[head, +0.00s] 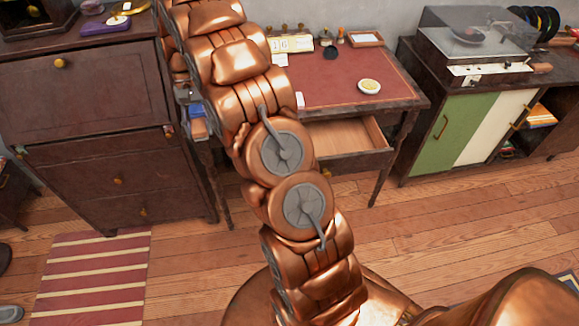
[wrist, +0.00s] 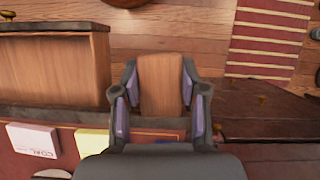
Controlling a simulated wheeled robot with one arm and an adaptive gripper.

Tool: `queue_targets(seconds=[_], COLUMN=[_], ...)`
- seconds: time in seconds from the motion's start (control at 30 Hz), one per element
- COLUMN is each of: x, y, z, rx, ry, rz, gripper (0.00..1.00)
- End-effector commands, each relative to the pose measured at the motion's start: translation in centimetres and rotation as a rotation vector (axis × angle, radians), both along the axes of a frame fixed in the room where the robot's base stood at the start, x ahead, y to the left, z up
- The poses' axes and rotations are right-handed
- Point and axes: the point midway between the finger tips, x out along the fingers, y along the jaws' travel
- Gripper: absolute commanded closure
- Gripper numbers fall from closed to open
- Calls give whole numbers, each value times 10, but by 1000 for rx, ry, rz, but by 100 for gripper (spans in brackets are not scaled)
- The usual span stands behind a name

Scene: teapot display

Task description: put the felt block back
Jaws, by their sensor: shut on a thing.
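The felt block (wrist: 160,86) shows in the wrist view as a wood-brown block with rounded corners. My gripper (wrist: 160,72) is shut on it, with a purple-padded finger on each side. The block is held beside the desk's edge, to the right of the open drawer (wrist: 52,65) in that view. Its underside is hidden. In the head view my arm covers much of the desk's left part, and the block cannot be made out clearly. The open drawer (head: 345,137) also shows there, under the red-topped desk (head: 325,84); its visible inside looks empty.
A dark cabinet (head: 95,120) stands close on the left of the desk. A dish (head: 369,87), a calendar block (head: 292,44) and small items are on the desk. A green and white cabinet (head: 465,130) with a record player (head: 475,45) stands right.

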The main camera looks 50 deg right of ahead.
Motion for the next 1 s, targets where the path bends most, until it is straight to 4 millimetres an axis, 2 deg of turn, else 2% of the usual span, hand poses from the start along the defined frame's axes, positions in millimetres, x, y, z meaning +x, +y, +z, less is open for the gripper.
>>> queue_targets(seconds=[0.03, 0.2, 0.5, 0.7, 0.9, 1.0], x=[-5, -28, -82, -111, -123, -124], y=[-21, -78, -163, -196, -208, -208], z=[-17, -35, -67, -79, -83, -91], rx=[3, 3, 5, 2, 1, 1], ry=[-3, -4, -2, -2, -1, 2], rz=[-95, -409, -930, -1169, -1261, -1269], gripper=[90, 90, 90, 90, 90, 90])
